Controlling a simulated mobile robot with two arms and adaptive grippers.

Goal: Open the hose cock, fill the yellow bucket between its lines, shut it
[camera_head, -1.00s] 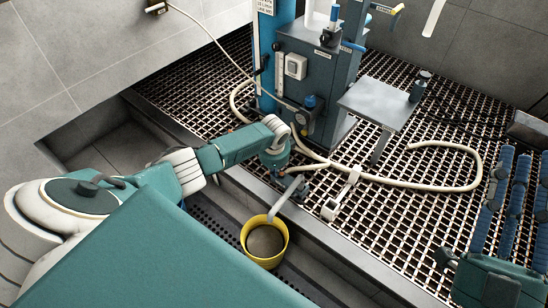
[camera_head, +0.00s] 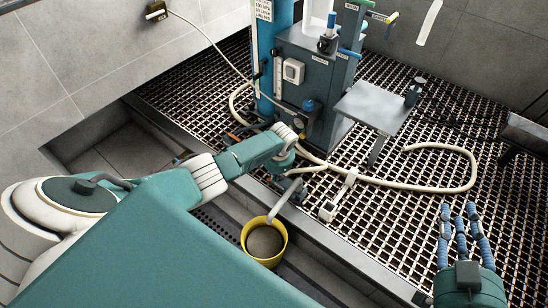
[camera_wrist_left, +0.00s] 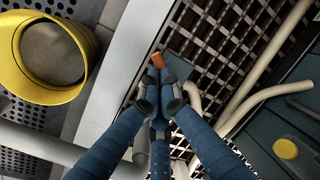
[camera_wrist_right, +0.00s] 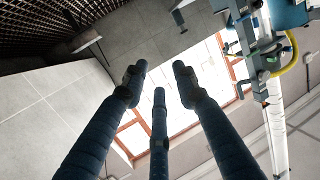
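The yellow bucket (camera_head: 262,262) stands upright on the dark perforated floor strip, with grey-brown content inside; it also shows in the left wrist view (camera_wrist_left: 84,42). Its level lines cannot be made out. A pale spout (camera_head: 284,203) of the hose (camera_head: 425,186) slopes down to the bucket's rim. My left gripper (camera_head: 292,178) is at the spout's upper end; its fingers mostly hide the cock. In the left wrist view its fingertips (camera_wrist_left: 157,92) sit close together behind an orange handle tip (camera_wrist_left: 157,59); their grip is unclear. My right gripper (camera_head: 462,210) is open and empty.
A blue-grey machine (camera_head: 300,75) with a side shelf (camera_head: 372,106) stands on the metal grating (camera_head: 410,230) behind the bucket. The hose loops over the grating at right. A pale clamp-like fitting (camera_head: 330,208) lies near the kerb. Open grating lies right of it.

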